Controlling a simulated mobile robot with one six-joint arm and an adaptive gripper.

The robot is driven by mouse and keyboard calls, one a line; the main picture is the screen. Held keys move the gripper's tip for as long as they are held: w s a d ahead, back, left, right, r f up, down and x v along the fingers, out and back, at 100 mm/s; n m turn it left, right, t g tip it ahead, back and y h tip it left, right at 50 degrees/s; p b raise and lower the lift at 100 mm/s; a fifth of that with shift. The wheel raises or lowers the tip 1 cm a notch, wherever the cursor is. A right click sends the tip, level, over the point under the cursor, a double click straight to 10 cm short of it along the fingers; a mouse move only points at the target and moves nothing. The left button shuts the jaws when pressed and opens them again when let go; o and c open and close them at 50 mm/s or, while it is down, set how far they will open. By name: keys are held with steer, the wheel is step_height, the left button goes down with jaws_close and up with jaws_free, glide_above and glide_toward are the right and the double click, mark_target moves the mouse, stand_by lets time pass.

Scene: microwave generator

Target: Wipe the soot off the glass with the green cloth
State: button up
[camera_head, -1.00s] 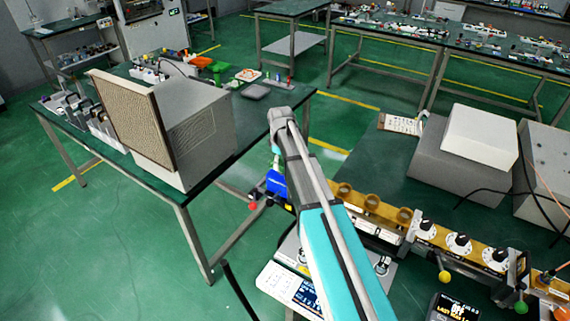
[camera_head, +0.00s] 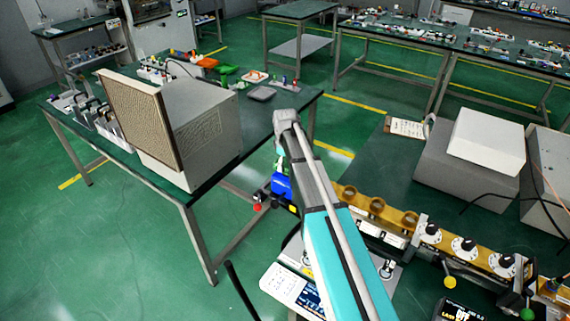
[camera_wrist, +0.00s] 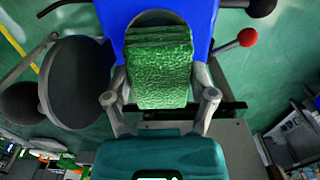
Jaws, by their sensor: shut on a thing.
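In the wrist view my gripper (camera_wrist: 160,103) is shut on the green cloth (camera_wrist: 160,68), a thick folded textured pad between the two fingers. The cloth is in front of a blue housing (camera_wrist: 112,14). A grey rounded rim (camera_wrist: 152,16) shows just above the cloth's top edge. I cannot make out the glass or any soot; the cloth covers the middle of the blue housing. I cannot tell if the cloth touches it.
In the wrist view a dark disc (camera_wrist: 78,82) is left of the cloth and a red ball knob (camera_wrist: 247,38) right. In the head view a bench (camera_head: 190,203) with a large grey box (camera_head: 200,130) stands left. A brass-coloured waveguide row (camera_head: 377,207) runs right.

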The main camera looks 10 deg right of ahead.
steer(key=shift+s+d, duration=1.4)
steer(key=shift+r, duration=0.15)
steer(key=shift+r+p, duration=2.95)
steer(key=shift+p, duration=0.15)
steer(key=shift+r, duration=0.1)
steer(key=shift+r+p, duration=1.4)
steer(key=shift+p, duration=0.15)
steer(key=shift+f, duration=0.1)
